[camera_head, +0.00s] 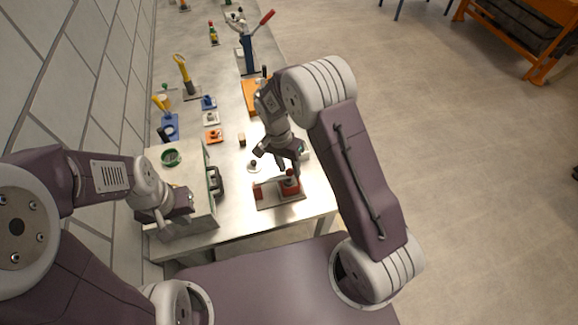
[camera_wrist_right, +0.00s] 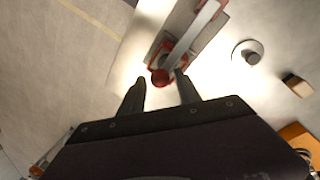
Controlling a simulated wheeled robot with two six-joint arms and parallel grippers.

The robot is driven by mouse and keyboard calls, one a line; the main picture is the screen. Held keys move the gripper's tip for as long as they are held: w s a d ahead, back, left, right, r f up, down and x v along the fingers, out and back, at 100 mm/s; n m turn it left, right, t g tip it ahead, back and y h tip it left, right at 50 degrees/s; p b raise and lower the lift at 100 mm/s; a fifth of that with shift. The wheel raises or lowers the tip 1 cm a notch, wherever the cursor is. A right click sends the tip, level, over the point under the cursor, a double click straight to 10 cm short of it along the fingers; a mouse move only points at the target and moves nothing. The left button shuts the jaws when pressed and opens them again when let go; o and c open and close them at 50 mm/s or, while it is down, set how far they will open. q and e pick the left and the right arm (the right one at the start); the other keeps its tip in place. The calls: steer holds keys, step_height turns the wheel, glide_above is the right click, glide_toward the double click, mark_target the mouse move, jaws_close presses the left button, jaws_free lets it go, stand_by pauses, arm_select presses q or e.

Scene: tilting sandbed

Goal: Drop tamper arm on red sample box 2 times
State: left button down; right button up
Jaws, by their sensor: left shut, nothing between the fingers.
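The tamper stands on a grey base plate (camera_head: 268,203) near the front right of the table. Its pale metal arm (camera_wrist_right: 188,38) runs from a red hinge end (camera_wrist_right: 208,6) to a red ball knob (camera_wrist_right: 160,77). In the head view, the red sample box (camera_head: 290,188) sits under the knob end, so the arm looks lowered over it. My right gripper (camera_head: 283,160) is above the knob. In the wrist view, its two fingers (camera_wrist_right: 161,88) are open, with the knob between or just beyond the tips; contact is unclear. My left gripper (camera_head: 188,203) is shut and empty by the grey box at left.
A grey box (camera_head: 185,180) with a green ring on top stands left of the tamper. A round white knobbed piece (camera_head: 254,166) and a small wooden block (camera_head: 241,139) lie behind. Several coloured blocks and a blue lever press (camera_head: 247,55) stand farther back. Open floor lies right.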

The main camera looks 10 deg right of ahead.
jaws_close()
stand_by(1.2)
